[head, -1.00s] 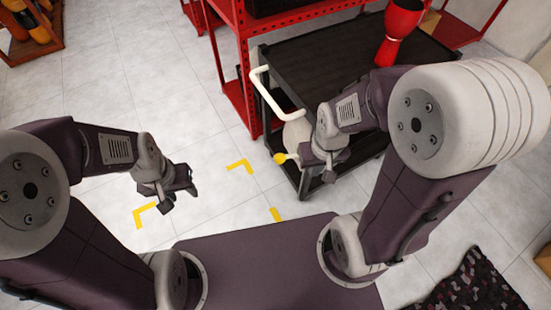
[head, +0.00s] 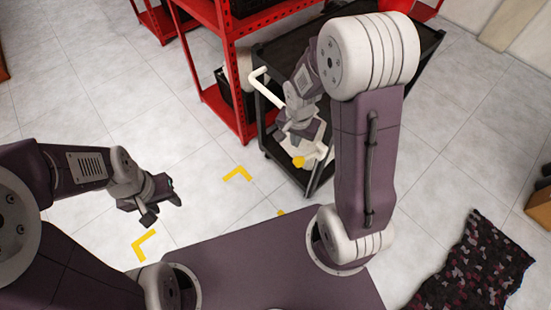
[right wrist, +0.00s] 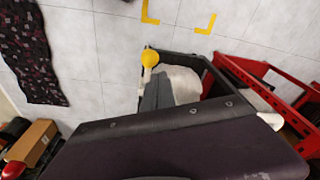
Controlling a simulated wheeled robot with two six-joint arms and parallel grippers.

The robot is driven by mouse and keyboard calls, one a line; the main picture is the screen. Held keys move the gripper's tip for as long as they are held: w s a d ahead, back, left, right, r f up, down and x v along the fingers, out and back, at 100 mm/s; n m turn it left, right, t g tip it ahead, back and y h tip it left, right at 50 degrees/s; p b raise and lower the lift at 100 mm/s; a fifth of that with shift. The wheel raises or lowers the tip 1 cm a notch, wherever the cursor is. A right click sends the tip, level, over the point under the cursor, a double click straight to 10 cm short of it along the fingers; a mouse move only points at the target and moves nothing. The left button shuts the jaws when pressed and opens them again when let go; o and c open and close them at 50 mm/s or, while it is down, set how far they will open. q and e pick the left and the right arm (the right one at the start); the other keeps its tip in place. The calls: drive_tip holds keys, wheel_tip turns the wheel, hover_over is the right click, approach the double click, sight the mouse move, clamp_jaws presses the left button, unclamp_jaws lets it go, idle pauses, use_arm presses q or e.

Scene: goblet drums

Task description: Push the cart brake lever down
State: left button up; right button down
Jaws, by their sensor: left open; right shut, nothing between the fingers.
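The cart (head: 262,92) is black with a cream push handle (head: 262,84). Its brake lever (head: 318,152) is cream with a yellow knob (head: 298,161), low at the cart's near end. The knob also shows in the right wrist view (right wrist: 150,58). My right gripper (head: 298,135) is shut and empty, just above the lever in the head view. In the right wrist view its grey fingers (right wrist: 157,93) lie close to the knob; whether they touch the lever I cannot tell. My left gripper (head: 163,207) is open and empty, over the floor well left of the cart.
A red metal shelf rack (head: 232,108) stands close behind and left of the cart. Yellow corner marks (head: 237,173) lie on the tiled floor. A dark patterned rug (head: 470,275) lies at the lower right. The floor between my left gripper and the rack is clear.

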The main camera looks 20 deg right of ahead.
sight(299, 159)
drive_tip(key=f, duration=0.2)
drive_tip(key=s+d+f, duration=0.1)
drive_tip(key=shift+s+d+f+g, duration=0.1)
drive_tip(key=shift+f+g, duration=0.15)
drive_tip(key=shift+g, duration=0.15)
drive_tip(key=shift+s+d, duration=0.15)
drive_tip(key=shift+d, duration=0.15)
drive_tip(key=shift+w+a+b, duration=0.25)
drive_tip(key=shift+a+b, duration=0.05)
drive_tip(key=shift+a, duration=0.1)
drive_tip(key=shift+d+f+b, duration=0.15)
drive_tip(key=shift+f+b, duration=0.3)
drive_tip(key=shift+f, duration=0.1)
wheel_tip(299, 159, down, 6)
drive_tip(key=b, duration=0.5)
drive_tip(key=shift+w+d+r, duration=0.1)
drive_tip(key=shift+d, duration=0.05)
use_arm(q)
wheel_tip(299, 159, down, 7)
drive_tip(key=shift+d+r, duration=0.15)
drive_tip(key=shift+r, duration=0.05)
use_arm(e)
drive_tip(key=shift+d, duration=0.1)
